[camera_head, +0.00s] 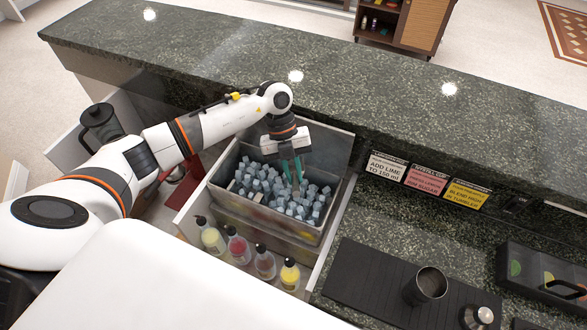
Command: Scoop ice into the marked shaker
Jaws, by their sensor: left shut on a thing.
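My left gripper (292,168) points down into an open metal ice bin (262,229) full of pale blue ice cubes (257,184). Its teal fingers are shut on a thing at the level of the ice. The held thing is too small and covered to make out; no scoop shows clearly. A dark metal shaker cup (427,286) stands upright on a black mat (372,283) at the lower right. Its inside looks dark, and I cannot see a mark on it. My right gripper is not in view.
Several bottles (238,248) stand in a row at the bin's near side. A metal cap-like piece (478,317) lies right of the cup. A dark lidded box (540,278) stands far right. Three cards (426,180) hang under the raised counter (330,85). A dark jug (101,124) stands left.

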